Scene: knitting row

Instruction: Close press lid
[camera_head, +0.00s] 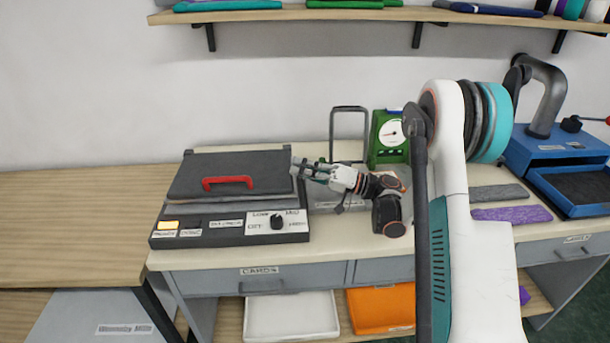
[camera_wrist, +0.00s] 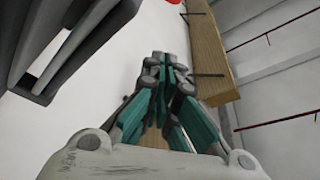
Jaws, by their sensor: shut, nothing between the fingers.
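The press (camera_head: 225,228) stands on the left of the workbench, with a dial and labels along its dark front. Its dark grey lid (camera_head: 225,170) lies over the base and carries a red handle (camera_head: 227,182). A lighter grey band shows under the lid's front edge; I cannot tell whether the lid is fully down. My gripper (camera_head: 303,167) is at the lid's right edge, pointing left, and I cannot tell if it touches. It is shut and empty; its closed fingers show in the wrist view (camera_wrist: 163,70). Dark slabs at the wrist view's upper left look like part of the press.
A green dial scale (camera_head: 390,135) and a grey wire frame (camera_head: 348,132) stand behind my arm. A blue machine (camera_head: 550,150) and grey and purple knitted strips (camera_head: 510,213) are on the right. A wall shelf (camera_head: 330,14) runs above. The wooden table (camera_head: 75,215) at left is clear.

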